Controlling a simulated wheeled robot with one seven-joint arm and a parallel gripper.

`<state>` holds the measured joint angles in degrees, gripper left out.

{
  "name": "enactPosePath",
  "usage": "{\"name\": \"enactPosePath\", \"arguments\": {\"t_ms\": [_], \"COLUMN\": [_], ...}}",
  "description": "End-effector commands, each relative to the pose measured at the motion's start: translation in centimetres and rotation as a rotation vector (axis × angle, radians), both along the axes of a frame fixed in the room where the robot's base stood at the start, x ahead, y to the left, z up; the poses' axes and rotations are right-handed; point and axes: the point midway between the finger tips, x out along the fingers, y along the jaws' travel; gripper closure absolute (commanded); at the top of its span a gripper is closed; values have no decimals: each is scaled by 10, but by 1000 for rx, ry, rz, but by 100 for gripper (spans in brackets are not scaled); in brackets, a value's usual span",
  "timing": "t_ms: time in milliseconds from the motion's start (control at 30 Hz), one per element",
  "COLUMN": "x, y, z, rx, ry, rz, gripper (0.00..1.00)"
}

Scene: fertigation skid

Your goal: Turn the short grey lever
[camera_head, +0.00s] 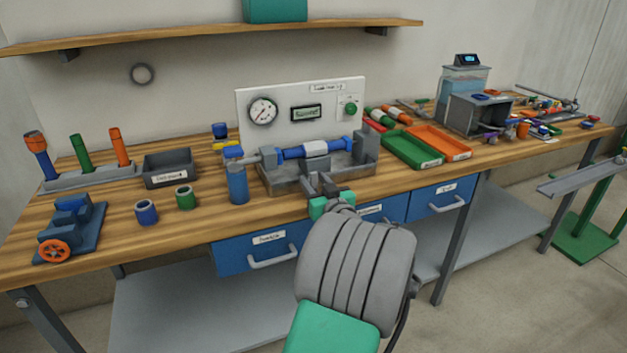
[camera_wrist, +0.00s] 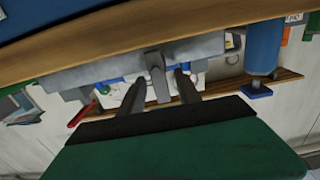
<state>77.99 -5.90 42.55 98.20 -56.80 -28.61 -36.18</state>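The fertigation skid sits in a grey tray (camera_head: 285,187) at the middle of the bench, with a blue pipe across it. My gripper (camera_head: 325,185) is at the front edge of that tray. In the wrist view, its two dark fingers (camera_wrist: 158,84) stand apart. A short grey lever (camera_wrist: 155,70) shows between the fingers, with gaps visible on both sides. I cannot tell whether either finger touches it. In the head view my gripper mostly hides the lever.
A white panel (camera_head: 302,91) with a gauge and display stands behind the skid. A blue bottle (camera_head: 237,184) stands close to the tray's left, also in the wrist view (camera_wrist: 262,45). Green (camera_head: 404,158) and orange (camera_head: 461,151) trays lie right. Blue drawers (camera_head: 262,249) hang below the bench.

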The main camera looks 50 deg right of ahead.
Motion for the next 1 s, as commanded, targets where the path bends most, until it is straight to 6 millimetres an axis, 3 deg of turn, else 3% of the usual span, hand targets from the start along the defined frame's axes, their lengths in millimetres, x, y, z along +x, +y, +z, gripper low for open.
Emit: {"name": "enactPosePath", "arguments": {"t_ms": [267, 733, 1000], "x": [3, 3, 3], "y": [-2, -2, -2], "z": [0, 0, 0], "rx": [0, 1, 1], "ry": [0, 1, 1], "rz": [-1, 0, -1], "gripper": [60, 98, 100]}}
